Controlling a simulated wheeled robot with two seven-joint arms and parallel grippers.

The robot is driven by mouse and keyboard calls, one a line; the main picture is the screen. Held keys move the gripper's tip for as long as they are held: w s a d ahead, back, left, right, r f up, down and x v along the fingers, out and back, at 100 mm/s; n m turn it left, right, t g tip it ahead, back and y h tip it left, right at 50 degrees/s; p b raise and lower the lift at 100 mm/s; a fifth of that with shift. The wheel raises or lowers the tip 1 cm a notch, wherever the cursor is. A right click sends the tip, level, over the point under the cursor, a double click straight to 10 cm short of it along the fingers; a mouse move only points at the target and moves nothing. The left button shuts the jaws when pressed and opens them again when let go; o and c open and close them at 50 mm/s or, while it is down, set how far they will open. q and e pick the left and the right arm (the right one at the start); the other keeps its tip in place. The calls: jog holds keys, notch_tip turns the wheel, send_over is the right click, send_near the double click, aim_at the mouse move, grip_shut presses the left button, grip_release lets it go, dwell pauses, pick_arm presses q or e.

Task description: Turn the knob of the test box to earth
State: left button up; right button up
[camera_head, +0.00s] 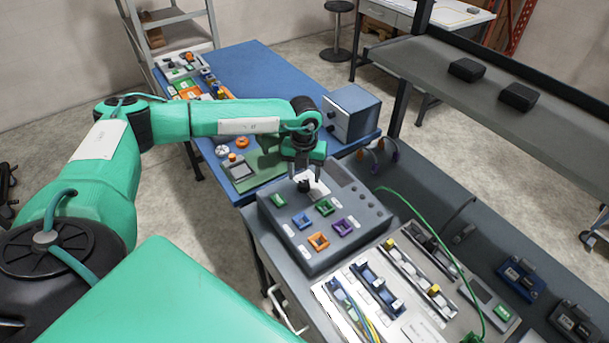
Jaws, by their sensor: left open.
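The test box appears to be the grey box (345,245) with a sloped top at the middle of the view. Its top bears green, blue, orange and purple square frames. A small dark knob (304,186) stands on a pale plate near its far edge. My left gripper (303,170) is open, pointing down just above the knob. Its fingers partly hide the plate, and I cannot tell whether they touch the knob. The markings around the knob are too small to read. My right gripper is not in view.
A blue table (245,75) behind holds a blue-grey box (352,112) and several small devices. Right of the test box, a green cable (438,232) runs over panels with wires and modules. A grey shelf (500,85) with two black blocks overhangs the right side.

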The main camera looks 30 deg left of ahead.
aim_at(304, 183)
pick_arm(q)
notch_tip(304, 183, down, 2)
jog(key=shift+s+f+p, duration=0.1)
jog(key=shift+p, duration=0.2)
jog(key=shift+f, duration=0.55)
jog(key=c, duration=1)
jog(key=shift+o, duration=0.2)
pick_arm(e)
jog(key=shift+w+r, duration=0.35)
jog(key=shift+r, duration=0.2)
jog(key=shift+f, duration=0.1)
